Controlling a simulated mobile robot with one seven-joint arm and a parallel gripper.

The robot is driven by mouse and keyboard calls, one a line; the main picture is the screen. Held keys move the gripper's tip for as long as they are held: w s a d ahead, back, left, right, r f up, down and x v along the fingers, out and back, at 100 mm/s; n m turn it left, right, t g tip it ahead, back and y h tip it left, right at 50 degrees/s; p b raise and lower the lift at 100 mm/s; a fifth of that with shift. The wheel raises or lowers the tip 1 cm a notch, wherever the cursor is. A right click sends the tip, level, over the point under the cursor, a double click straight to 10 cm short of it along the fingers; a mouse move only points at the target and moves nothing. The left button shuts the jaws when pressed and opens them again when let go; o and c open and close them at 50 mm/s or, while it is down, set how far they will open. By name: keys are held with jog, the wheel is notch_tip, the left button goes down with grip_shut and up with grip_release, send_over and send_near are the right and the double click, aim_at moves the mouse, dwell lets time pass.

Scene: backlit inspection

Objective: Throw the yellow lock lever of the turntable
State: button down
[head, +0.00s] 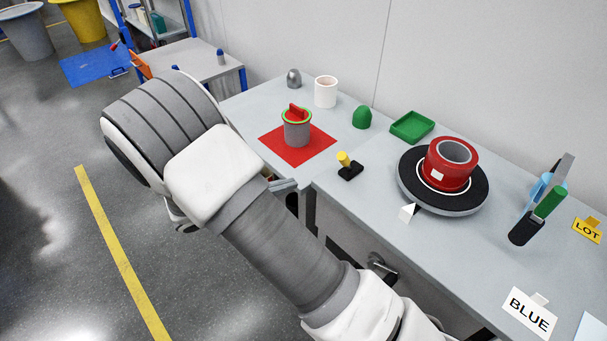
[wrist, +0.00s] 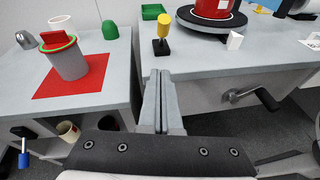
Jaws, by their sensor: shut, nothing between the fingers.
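The yellow lock lever (head: 344,160) stands on a small black base (head: 350,173) on the table, left of the turntable. In the wrist view the lever (wrist: 161,29) is near the top centre and looks roughly upright. The turntable (head: 478,203) is a black disc carrying a red cylinder (head: 460,160). It shows partly at the top of the wrist view (wrist: 213,23). My gripper (wrist: 160,76) is shut and empty, in front of the table edge, apart from the lever. In the head view my arm hides most of it.
A grey cup (head: 297,134) with a red piece in its top stands on a red mat (head: 288,155). A white wedge (head: 408,212) sits at the turntable's front edge. A green tray (head: 412,126) lies behind the lever. A crank handle (wrist: 266,98) juts from the table front.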

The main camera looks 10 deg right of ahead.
aim_at(346, 162)
jog(key=x, duration=0.3)
jog(key=r+x, duration=0.1)
jog(key=x, duration=0.3)
jog(key=r+x, duration=0.1)
jog(key=x, duration=0.3)
jog(key=shift+d+b, duration=0.4)
jog(key=shift+d, duration=0.05)
jog(key=shift+w+d+r, duration=0.15)
jog(key=shift+d+r, duration=0.15)
